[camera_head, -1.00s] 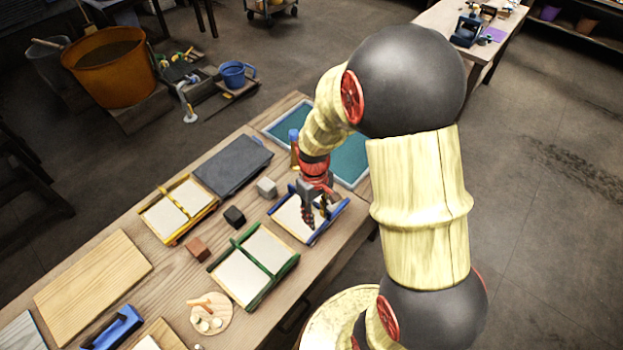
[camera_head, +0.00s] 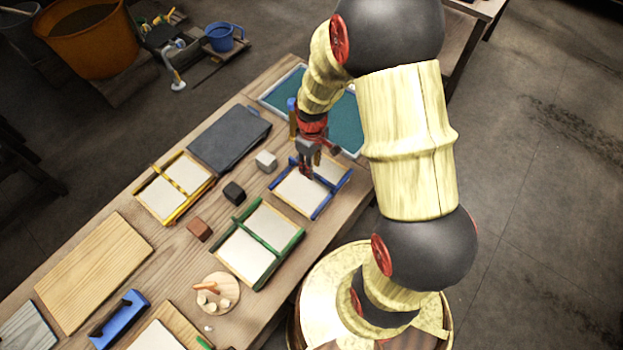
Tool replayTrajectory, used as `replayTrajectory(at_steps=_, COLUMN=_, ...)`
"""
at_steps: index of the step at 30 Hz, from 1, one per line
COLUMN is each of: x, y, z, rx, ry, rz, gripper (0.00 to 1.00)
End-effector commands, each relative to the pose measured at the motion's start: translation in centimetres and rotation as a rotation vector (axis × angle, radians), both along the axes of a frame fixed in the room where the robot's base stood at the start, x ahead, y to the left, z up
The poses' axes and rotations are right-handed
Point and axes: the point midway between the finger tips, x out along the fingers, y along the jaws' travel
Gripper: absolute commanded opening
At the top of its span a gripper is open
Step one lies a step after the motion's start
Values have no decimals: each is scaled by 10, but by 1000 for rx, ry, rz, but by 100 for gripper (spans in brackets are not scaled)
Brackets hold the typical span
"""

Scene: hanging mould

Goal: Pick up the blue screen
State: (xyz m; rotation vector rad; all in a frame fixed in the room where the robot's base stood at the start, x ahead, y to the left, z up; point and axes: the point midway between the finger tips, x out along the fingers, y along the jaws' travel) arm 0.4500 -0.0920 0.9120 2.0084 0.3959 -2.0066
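The blue screen (camera_head: 324,206) is a rectangular frame with blue bars and pale panels. It lies on the wooden table near its right edge. My gripper (camera_head: 305,173) points down at the upper left part of this frame, by its blue middle bar. The fingers overlap the bar in the picture and hide part of it. I cannot tell whether they touch it or are closed on it.
A green-barred screen (camera_head: 286,245) lies just below left, a yellow-barred one (camera_head: 204,190) farther left. A teal-floored tray (camera_head: 346,125) is behind my gripper.

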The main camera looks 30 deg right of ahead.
Motion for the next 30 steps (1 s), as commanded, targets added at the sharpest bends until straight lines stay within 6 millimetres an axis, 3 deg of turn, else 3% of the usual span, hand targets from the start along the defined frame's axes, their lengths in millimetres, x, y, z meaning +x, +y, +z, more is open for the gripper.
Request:
replayTrajectory(at_steps=9, x=1, y=1, z=-42, rx=0, ry=2, rz=-1, gripper=30)
replayTrajectory(at_steps=16, x=2, y=0, z=-42, rx=0, ry=0, rz=-1, gripper=30)
replayTrajectory(at_steps=30, x=2, y=0, z=-42, rx=0, ry=1, rz=-1, gripper=3)
